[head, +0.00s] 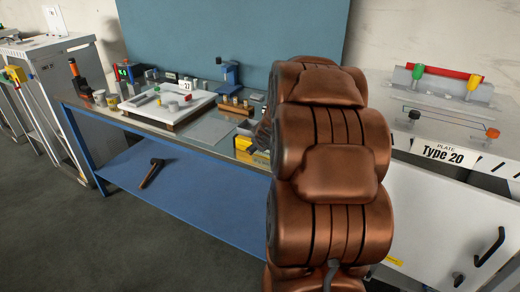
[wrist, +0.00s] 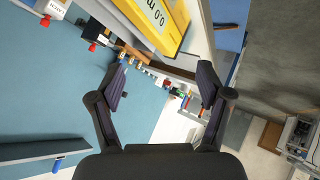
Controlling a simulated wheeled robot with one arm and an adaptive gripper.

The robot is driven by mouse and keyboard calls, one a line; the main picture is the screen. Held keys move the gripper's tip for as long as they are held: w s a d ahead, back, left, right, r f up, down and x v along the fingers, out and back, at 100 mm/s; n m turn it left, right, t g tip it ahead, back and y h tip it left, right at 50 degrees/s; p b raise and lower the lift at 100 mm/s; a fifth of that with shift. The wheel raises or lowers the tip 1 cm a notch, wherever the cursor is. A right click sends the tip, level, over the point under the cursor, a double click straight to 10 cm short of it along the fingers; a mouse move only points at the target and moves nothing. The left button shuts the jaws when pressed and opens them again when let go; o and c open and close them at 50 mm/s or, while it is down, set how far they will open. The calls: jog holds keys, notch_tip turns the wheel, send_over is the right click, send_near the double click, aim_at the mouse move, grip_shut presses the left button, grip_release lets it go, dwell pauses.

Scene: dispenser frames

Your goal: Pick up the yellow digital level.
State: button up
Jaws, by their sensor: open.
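The yellow digital level (wrist: 172,38) shows at the top of the wrist view, cut off by the frame edge, with a white display face reading 0.0. In the head view a yellow block (head: 243,143) at the bench's front right edge, partly behind my arm, appears to be the same level. My gripper (wrist: 161,72) is open, with its two dark fingers spread and nothing between them. The level lies above the fingertips in the wrist view, apart from them. In the head view my copper arm hides most of the gripper.
The blue bench (head: 190,143) holds a white tray (head: 172,107), small bottles and a blue-grey stand (head: 230,74). A hammer (head: 152,172) lies on the lower shelf.

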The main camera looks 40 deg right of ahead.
jog(key=d+f+t, duration=0.1)
jog(key=d+f+n+y, duration=0.1)
jog(key=d, duration=0.1)
jog(key=d+t, duration=0.1)
jog(key=d, duration=0.1)
jog(key=shift+w+d+f+t+y, duration=0.1)
jog(key=shift+w+f+t+y, duration=0.2)
jog(key=shift+f, duration=0.1)
jog(key=shift+s+d+f+n+t+y, duration=0.35)
jog(key=shift+s+f+n+t+y, duration=0.15)
jog(key=shift+f+n+y, duration=0.15)
jog(key=shift+x, duration=1)
jog(key=shift+p+x, duration=0.75)
jog(key=shift+x, duration=2.15)
jog(key=shift+s+f, duration=0.15)
grip_shut()
